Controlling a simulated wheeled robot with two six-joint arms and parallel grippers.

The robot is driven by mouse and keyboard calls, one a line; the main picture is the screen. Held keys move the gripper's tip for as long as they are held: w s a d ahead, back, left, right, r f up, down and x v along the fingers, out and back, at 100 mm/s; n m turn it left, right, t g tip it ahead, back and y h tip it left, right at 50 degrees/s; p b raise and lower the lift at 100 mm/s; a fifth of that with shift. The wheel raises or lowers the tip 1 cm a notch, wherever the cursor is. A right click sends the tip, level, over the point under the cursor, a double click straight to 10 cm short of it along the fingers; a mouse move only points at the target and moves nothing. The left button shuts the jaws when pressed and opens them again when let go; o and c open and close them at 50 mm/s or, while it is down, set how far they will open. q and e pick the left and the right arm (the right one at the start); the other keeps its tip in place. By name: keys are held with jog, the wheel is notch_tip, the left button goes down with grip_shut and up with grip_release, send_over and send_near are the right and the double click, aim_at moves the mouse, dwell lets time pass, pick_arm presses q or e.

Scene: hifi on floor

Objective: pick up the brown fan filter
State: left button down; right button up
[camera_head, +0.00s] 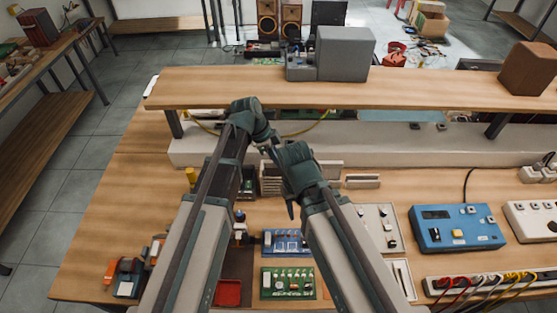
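I cannot clearly pick out a brown fan filter. The only plainly brown block is a brown box (528,68) on the right end of the raised wooden shelf, and I cannot tell whether it is the filter. My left gripper (268,142) is at the end of the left arm, over the workbench in front of the shelf. My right gripper (290,200) is close by, beside the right arm's wrist. Both are small and partly hidden by my own arm links, so their fingers are unclear. Both are far from the brown box.
The raised shelf (220,88) crosses the bench and bears a grey box (345,55). On the bench are a blue circuit board (286,242), a green board (287,283), a red tray (228,293), a blue instrument (458,228) and colored cables (485,284).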

notch_tip(320, 180, up, 14)
jog(key=p, duration=1.3)
jog(key=shift+r+p, duration=0.25)
jog(key=shift+p, duration=0.05)
notch_tip(320, 180, up, 7)
jog(key=p, duration=0.7)
jog(key=shift+f, duration=0.1)
